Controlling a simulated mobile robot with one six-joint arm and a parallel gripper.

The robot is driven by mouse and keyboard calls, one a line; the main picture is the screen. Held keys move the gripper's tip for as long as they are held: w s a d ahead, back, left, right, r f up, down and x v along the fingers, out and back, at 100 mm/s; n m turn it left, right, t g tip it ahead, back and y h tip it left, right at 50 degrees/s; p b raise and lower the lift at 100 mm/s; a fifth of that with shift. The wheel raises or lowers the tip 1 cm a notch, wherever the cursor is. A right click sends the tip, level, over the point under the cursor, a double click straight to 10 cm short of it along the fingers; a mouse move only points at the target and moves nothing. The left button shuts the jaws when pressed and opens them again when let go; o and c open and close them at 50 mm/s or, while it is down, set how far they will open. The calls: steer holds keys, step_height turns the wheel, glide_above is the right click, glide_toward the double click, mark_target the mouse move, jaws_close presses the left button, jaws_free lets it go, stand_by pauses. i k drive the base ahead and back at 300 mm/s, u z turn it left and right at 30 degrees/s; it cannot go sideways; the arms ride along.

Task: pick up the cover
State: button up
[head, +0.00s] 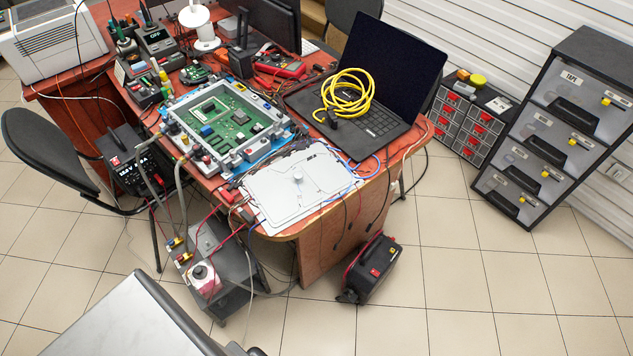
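The cover (290,197) is a flat, light grey plate with a small round knob (298,179) near its middle. It lies flat at the near corner of the red-brown desk (330,222), in front of a green circuit board (222,113) in a blue and grey frame. Cables lie close along its left and far edges, and the black laptop (375,95) stands behind it to the right. The cover's top appears clear. My gripper is not in view.
Grey hoses (181,190) run from the board frame down to a low grey cart (215,245) left of the desk corner. A black case (371,268) stands on the floor right of it. A yellow cable coil (347,95) lies on the laptop. Tiled floor is open at lower right.

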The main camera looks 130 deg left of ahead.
mark_target(280, 203)
steer(key=u, duration=0.4)
steer(key=k, duration=0.2)
steer(key=z, duration=3)
steer(key=k, duration=0.2)
steer(key=z, duration=1.6)
steer(key=k, duration=1.55)
steer(key=z, duration=0.25)
